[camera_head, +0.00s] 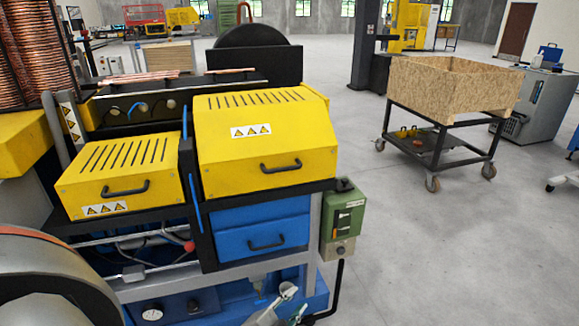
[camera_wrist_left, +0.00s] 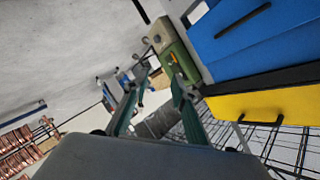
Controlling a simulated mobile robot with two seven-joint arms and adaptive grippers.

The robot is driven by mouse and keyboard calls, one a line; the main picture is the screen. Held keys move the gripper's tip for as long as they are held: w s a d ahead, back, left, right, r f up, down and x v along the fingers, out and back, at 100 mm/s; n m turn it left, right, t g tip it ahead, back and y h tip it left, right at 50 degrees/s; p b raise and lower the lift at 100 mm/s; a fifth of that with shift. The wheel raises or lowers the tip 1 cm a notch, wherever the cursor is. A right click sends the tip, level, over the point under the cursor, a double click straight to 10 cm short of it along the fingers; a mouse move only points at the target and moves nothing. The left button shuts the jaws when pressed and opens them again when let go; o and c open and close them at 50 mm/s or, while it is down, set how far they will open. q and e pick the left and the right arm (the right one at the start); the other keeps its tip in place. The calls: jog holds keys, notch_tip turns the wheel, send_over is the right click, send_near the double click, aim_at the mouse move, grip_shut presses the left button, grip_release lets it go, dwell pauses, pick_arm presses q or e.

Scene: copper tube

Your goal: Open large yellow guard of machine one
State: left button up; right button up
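The large yellow guard (camera_head: 235,155) is down on the machine, with a slotted sloping top, a warning label and a black handle (camera_head: 282,168) on its front. A yellow panel (camera_wrist_left: 265,103), apparently this guard, shows in the left wrist view below the blue drawer, as that view is turned over. My left gripper (camera_head: 288,305) is at the bottom of the head view, low in front of the machine and apart from the handle. In the left wrist view its green fingers (camera_wrist_left: 158,92) are spread with nothing between them. My right gripper is not seen.
A smaller yellow guard (camera_head: 120,172) is down at left. A blue drawer (camera_head: 262,232) sits under the large guard, and a green control box (camera_head: 342,218) juts out at right. A wooden crate on a cart (camera_head: 435,88) stands farther right. The floor between is clear.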

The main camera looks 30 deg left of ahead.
pick_arm(q)
jog(key=w+a+r+m+t+y, duration=0.1)
jog(key=w+a+r+y, duration=0.1)
jog(key=w+a+r, duration=0.3)
jog(key=w+a+r+m+t+y, duration=0.2)
jog(key=w+r, duration=0.2)
jog(key=r, duration=0.4)
jog(key=m+y, duration=0.2)
jog(key=y, duration=0.3)
send_near(283, 169)
jog(key=x, duration=0.3)
jog(key=shift+t, duration=0.4)
jog(key=x, duration=0.2)
jog(key=p+x, duration=0.1)
jog(key=x, duration=0.2)
jog(key=f+x, duration=0.1)
jog(key=x, duration=0.1)
jog(key=shift+w+a+r, duration=0.1)
jog(key=shift+w+a, duration=0.1)
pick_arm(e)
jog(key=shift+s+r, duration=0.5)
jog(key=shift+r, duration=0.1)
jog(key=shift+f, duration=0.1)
pick_arm(q)
grip_shut()
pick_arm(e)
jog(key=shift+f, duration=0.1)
